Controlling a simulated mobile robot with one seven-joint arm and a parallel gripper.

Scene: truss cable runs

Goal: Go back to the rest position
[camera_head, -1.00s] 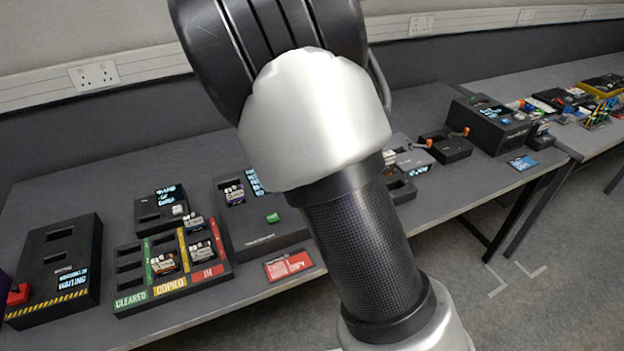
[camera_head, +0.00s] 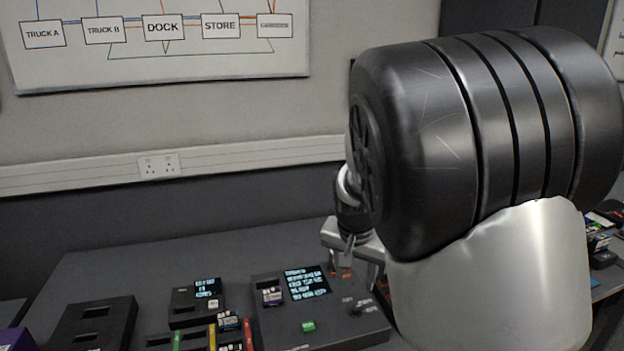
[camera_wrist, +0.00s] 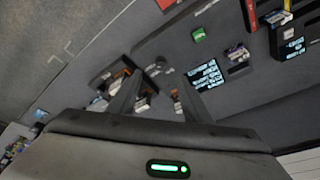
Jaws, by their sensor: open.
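My gripper (camera_head: 347,252) shows in the head view beyond the large dark joint of my arm, raised over the back of the grey table (camera_head: 170,262). Part of it is hidden by my own arm. In the wrist view my gripper (camera_wrist: 156,98) has its two fingers spread apart, with nothing seen held between them. Below it lies a dark console with a lit screen (camera_wrist: 207,75) and a green button (camera_wrist: 199,35).
Left of the console are a small screened box (camera_head: 185,309), a tray with coloured strips (camera_head: 213,338) and a dark slotted box (camera_head: 108,320). A wall board (camera_head: 150,75) hangs behind. The table's back strip is clear.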

